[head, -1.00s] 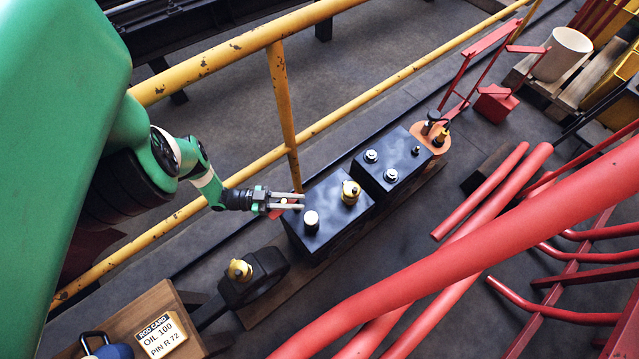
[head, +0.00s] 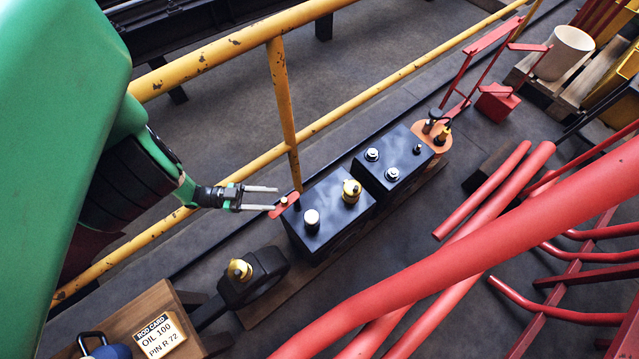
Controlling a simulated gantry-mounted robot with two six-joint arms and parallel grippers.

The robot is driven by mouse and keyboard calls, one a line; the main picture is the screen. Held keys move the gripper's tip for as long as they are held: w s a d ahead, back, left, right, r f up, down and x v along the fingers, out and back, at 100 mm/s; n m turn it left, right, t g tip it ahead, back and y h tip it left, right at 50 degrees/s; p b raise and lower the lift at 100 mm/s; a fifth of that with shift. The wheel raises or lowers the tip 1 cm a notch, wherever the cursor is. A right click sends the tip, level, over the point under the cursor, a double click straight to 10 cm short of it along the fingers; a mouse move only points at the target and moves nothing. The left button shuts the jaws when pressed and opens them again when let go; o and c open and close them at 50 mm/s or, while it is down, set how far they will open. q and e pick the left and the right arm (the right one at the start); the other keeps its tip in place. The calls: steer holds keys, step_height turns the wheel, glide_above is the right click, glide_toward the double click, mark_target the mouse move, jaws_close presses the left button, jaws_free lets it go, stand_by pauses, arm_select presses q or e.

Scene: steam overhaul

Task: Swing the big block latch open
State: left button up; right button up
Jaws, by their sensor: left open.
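The big black block (head: 328,222) stands on a wooden board at the centre of the head view. A white-topped cylinder and a yellow-collared fitting (head: 351,191) sit on its top. A small red latch (head: 285,204) with a dark pin sticks out at the block's upper left corner, pointing to the lower left. My left gripper (head: 277,199) is open, its two grey fingers just left of the latch and level with its upper part. I see no contact with certainty. My right gripper is not in view.
A yellow railing (head: 285,110) rises behind the block, close to my left arm. A second black block (head: 393,163) adjoins on the right. A black rod end (head: 254,278) lies lower left. Red pipes (head: 470,222) fill the right foreground.

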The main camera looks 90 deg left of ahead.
arm_select(q)
steer(key=shift+s+a, duration=0.15)
steer(key=shift+s, duration=1.6)
